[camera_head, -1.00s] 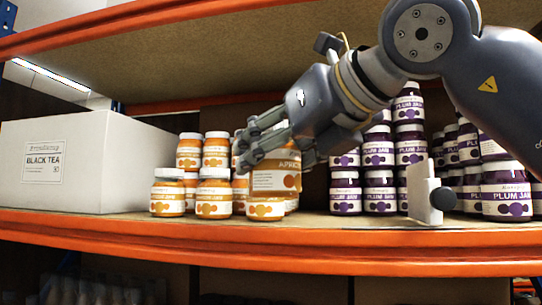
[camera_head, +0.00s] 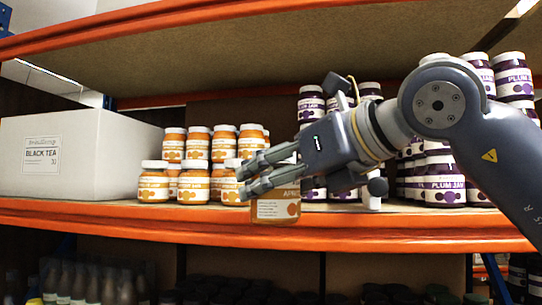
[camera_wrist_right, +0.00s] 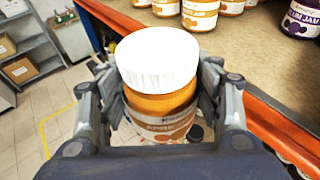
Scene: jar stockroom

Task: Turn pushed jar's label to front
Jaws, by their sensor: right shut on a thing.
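My right gripper (camera_head: 250,178) is shut on an apricot jam jar (camera_head: 278,209), with orange contents and a white lid. The jar is upright and overlaps the shelf's orange front edge in the head view. Part of its label, reading "APRI", shows below the fingers; the rest is hidden. In the right wrist view, the jar (camera_wrist_right: 158,70) sits between the fingers of my gripper (camera_wrist_right: 155,95), outside the shelf edge over the floor. Its label shows on the side toward the wrist. My left gripper is not in view.
Other apricot jars (camera_head: 194,184) stand stacked on the shelf, labels to the front. A white black tea box (camera_head: 100,165) is at left. Plum jam jars (camera_head: 444,183) stand at right, partly behind my arm.

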